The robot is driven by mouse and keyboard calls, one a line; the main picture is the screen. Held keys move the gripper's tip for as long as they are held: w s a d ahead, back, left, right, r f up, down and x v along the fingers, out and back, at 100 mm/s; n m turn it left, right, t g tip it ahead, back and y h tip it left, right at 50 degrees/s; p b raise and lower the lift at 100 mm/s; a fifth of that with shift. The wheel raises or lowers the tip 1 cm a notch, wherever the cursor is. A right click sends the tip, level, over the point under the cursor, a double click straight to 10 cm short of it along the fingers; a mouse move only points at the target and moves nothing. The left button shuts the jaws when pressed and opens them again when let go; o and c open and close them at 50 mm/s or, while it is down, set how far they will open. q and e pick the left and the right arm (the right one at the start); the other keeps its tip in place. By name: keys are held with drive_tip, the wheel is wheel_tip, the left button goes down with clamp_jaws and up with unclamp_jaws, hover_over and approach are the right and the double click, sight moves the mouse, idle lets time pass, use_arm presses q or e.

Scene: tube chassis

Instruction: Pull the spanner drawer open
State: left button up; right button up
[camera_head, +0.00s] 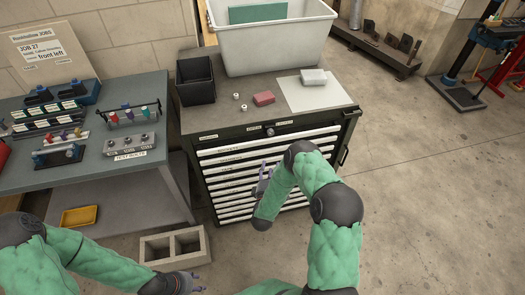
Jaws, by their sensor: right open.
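A dark tool cabinet (190,165) with a stack of white-fronted drawers (225,160) stands in the middle of the view. Small labels sit on the drawer fronts, too small to read, so I cannot tell which is the spanner drawer. The drawers look shut. My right gripper (264,174) is open in front of the drawer stack, around its middle height; I cannot tell whether it touches a front. My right forearm hides the right part of the lower drawers. My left gripper (196,286) is low at the bottom edge, away from the cabinet; its fingers are too small to judge.
A workbench (90,170) with tools stands at left. A concrete block (156,249) lies on the floor.

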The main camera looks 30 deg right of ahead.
sight(274, 150)
drive_tip(key=b+x, duration=0.1)
drive_tip(key=x, duration=1)
drive_tip(key=shift+s+b, duration=0.1)
drive_tip(key=shift+b, duration=0.25)
clamp_jaws()
